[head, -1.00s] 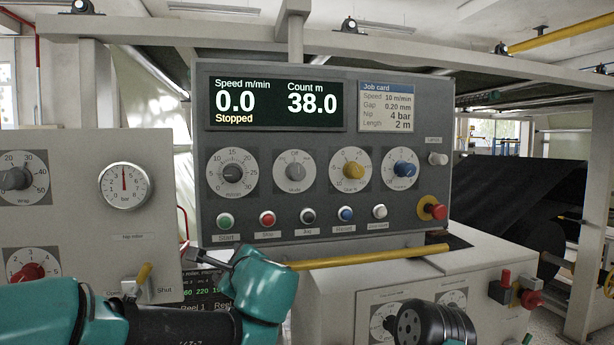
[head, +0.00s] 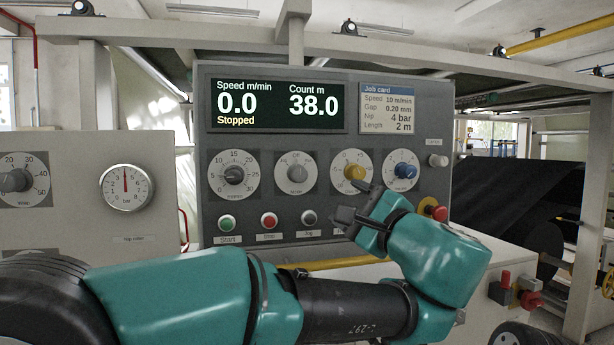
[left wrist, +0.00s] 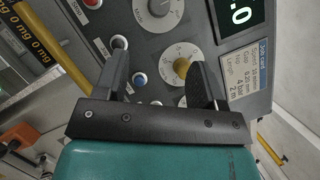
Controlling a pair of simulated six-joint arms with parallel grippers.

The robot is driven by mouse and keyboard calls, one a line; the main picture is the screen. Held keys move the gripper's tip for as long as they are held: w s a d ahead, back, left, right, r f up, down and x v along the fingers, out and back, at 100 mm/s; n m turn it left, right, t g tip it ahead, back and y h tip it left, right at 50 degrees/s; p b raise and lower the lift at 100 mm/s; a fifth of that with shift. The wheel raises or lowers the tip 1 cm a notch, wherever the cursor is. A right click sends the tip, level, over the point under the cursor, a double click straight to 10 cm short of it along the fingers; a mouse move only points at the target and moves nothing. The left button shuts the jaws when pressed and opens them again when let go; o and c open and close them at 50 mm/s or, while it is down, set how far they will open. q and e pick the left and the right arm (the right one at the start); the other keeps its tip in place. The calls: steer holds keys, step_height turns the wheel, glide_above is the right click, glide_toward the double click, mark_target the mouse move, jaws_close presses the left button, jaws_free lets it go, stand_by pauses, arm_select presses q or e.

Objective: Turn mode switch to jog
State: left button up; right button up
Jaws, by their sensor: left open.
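The mode switch (head: 297,173) is the grey knob on a round white dial, second from left in the row of dials on the grey panel. Its exact pointer setting is too small to tell. It also shows at the top of the left wrist view (left wrist: 158,7). My left gripper (head: 351,201) is open and empty in front of the panel, right of and below the mode switch, by the yellow knob. In the left wrist view the yellow knob (left wrist: 181,67) shows between the open fingers, near one of them. My right gripper is not seen.
The yellow knob (head: 354,172) and blue knob (head: 402,171) sit right of the mode switch, the black knob (head: 234,175) left. Push buttons, such as the red one (head: 269,220), line up below. A red emergency button (head: 437,211) stands out at the lower right.

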mark_target(302, 177)
arm_select(q)
steer(key=x, duration=1.7)
steer(key=shift+w+a, duration=0.15)
steer(key=shift+a, duration=0.05)
steer(key=c, duration=0.9)
